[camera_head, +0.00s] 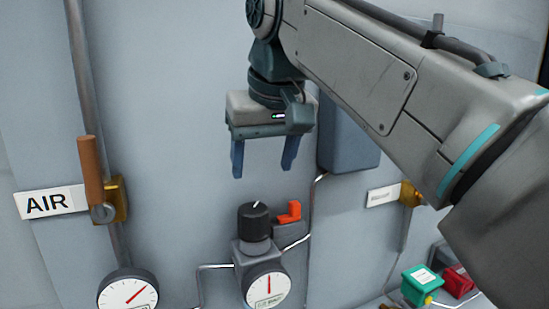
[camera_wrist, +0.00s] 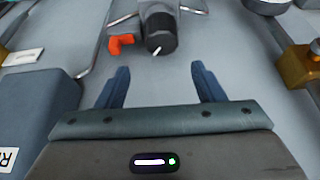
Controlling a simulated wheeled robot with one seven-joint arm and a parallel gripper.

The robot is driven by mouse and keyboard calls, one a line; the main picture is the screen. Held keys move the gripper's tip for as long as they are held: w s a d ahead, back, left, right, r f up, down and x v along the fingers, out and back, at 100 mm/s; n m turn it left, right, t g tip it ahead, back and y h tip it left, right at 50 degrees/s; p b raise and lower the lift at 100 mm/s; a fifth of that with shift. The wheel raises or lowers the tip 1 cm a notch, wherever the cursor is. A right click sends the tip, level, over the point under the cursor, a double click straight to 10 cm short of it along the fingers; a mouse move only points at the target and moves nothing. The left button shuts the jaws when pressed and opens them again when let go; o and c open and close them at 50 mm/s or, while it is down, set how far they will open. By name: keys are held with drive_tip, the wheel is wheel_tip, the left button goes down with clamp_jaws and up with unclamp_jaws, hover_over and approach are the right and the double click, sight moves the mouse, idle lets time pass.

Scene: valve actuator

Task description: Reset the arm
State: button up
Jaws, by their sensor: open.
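My gripper (camera_head: 264,172) points downward in front of the grey panel, with its two blue fingers apart and nothing between them. In the head view it is above the black regulator knob (camera_head: 254,221) and the red-orange lever (camera_head: 289,212), not touching either. In the wrist view the open fingers (camera_wrist: 159,84) show with the black knob (camera_wrist: 158,32) and the orange lever (camera_wrist: 121,44) beyond them. My arm reaches in from the right and hides part of the panel.
The AIR sign (camera_head: 50,202) and an orange-brown valve handle (camera_head: 89,172) are at left. Gauges (camera_head: 128,291) sit low on the panel. A blue-grey box (camera_head: 347,143) is just right of my gripper. Green (camera_head: 421,285) and red (camera_head: 458,281) blocks lie at lower right.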

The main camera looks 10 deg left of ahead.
drive_tip(key=s+d+f+m+h, duration=0.2)
drive_tip(key=d+f+m, duration=0.2)
drive_tip(key=d+f, duration=1.15)
drive_tip(key=s+d+f+m, duration=0.1)
drive_tip(key=s+d+f, duration=0.3)
drive_tip(key=f, duration=0.4)
drive_tip(key=s+d+f+m, duration=0.1)
drive_tip(key=s+d+f, duration=0.3)
drive_tip(key=f, duration=0.4)
drive_tip(key=shift+f+b, duration=0.15)
drive_tip(key=shift+b, duration=0.2)
drive_tip(key=shift+d, duration=0.15)
idle(1.2)
